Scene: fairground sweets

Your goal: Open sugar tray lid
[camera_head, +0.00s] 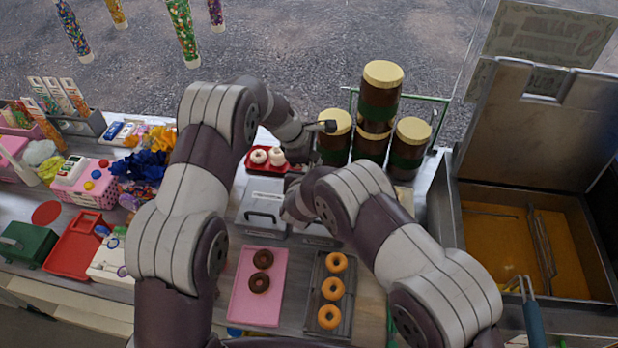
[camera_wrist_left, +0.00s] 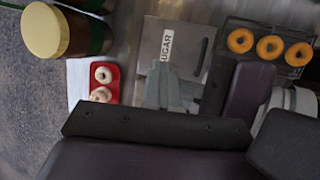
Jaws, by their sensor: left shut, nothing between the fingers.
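The sugar tray (camera_head: 249,225) is a grey metal box at the middle of the counter, with a flat grey lid that has a dark handle. The lid looks shut. In the left wrist view the lid (camera_wrist_left: 188,50) shows its white SUGAR label and the dark handle at its right. My left gripper (camera_wrist_left: 167,72) is shut and empty over the label end of the tray; whether it touches the lid I cannot tell. In the head view its fingers are mostly hidden behind my arms. My right arm (camera_head: 340,195) reaches over the tray's right side; its gripper's fingers are hidden.
A red tray (camera_head: 268,169) with white doughnuts stands behind the sugar tray. Brown jars (camera_head: 380,105) with cream lids are stacked behind right. A pink board (camera_head: 245,300) and a dark rack (camera_head: 347,320) with doughnuts lie in front. A fryer (camera_head: 450,215) is at the right.

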